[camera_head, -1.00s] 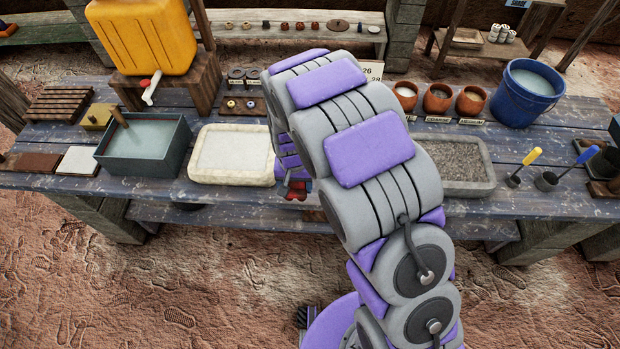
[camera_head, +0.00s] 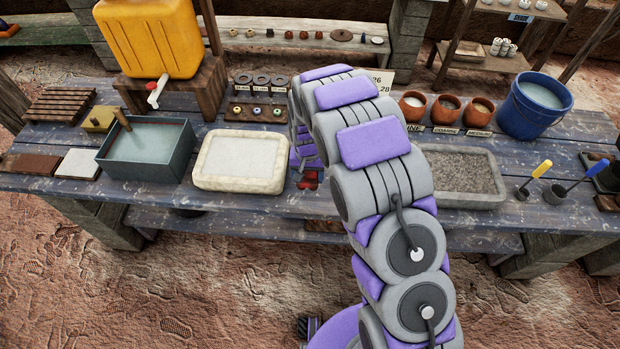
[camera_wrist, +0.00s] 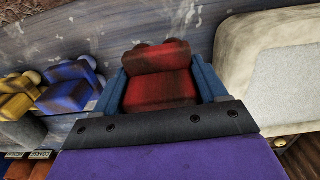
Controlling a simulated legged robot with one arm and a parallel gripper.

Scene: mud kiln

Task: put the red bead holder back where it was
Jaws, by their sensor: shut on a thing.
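The red bead holder (camera_wrist: 160,82) is between the blue fingers of my gripper (camera_wrist: 166,88) in the wrist view, and the gripper is shut on it. In the head view a small red part of the holder (camera_head: 309,180) shows below my gripper (camera_head: 305,165), just right of the pale stone tray, at the bench's front part. I cannot tell whether the holder touches the bench. A blue holder (camera_wrist: 70,88) and a yellow holder (camera_wrist: 16,98) stand to its left in the wrist view; my arm hides them in the head view.
The pale tray (camera_head: 203,184) is close beside the gripper; it also shows in the wrist view (camera_wrist: 236,60). A grey gravel tray (camera_head: 482,204) lies right of my arm. A board with beads (camera_head: 235,112) and clay pots (camera_head: 446,108) stand farther back.

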